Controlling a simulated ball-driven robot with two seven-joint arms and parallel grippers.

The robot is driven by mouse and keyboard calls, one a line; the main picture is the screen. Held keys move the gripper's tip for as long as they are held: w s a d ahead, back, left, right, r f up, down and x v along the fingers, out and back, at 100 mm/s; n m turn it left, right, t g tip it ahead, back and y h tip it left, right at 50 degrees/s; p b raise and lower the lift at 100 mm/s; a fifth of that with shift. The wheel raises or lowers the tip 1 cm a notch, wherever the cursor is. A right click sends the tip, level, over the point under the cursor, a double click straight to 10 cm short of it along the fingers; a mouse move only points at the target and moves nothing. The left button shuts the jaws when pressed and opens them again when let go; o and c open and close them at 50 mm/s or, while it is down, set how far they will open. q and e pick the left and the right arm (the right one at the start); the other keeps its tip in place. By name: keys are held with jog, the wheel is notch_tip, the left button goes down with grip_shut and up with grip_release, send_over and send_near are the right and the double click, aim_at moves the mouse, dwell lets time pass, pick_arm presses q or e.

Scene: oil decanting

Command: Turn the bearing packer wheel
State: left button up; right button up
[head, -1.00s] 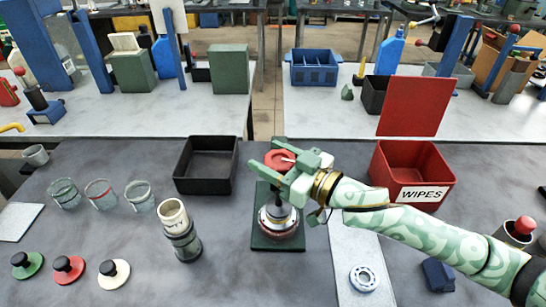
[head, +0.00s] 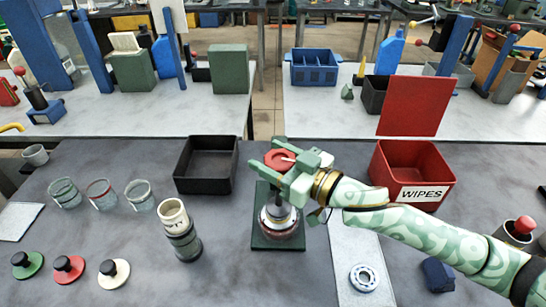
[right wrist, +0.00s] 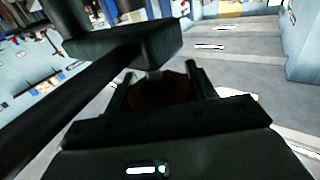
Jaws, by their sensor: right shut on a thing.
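The bearing packer (head: 280,222) stands on a dark green base plate (head: 262,242) in the middle of the bench. Its red wheel (head: 280,160) is at the top. My right gripper (head: 287,172) reaches in from the right and is shut on the wheel, with its fingers at the wheel's sides. In the right wrist view the wheel shows dark red (right wrist: 160,92) between the two fingers, and much of it is in shadow. The shaft below the wheel is partly hidden by the gripper. My left gripper is not in view.
A black tray (head: 178,185) stands close left of the packer. A red WIPES bin (head: 443,179) stands behind my right arm. A bearing ring (head: 364,278) lies on a pale mat (head: 345,245) at right. A cream-topped cylinder (head: 173,213), glass jars and knobbed lids stand at left.

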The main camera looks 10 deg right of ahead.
jog(key=o, duration=1)
jog(key=p+v, duration=0.1)
jog(key=v, duration=1.5)
jog(key=shift+s+d, duration=0.1)
jog(key=shift+d, duration=0.1)
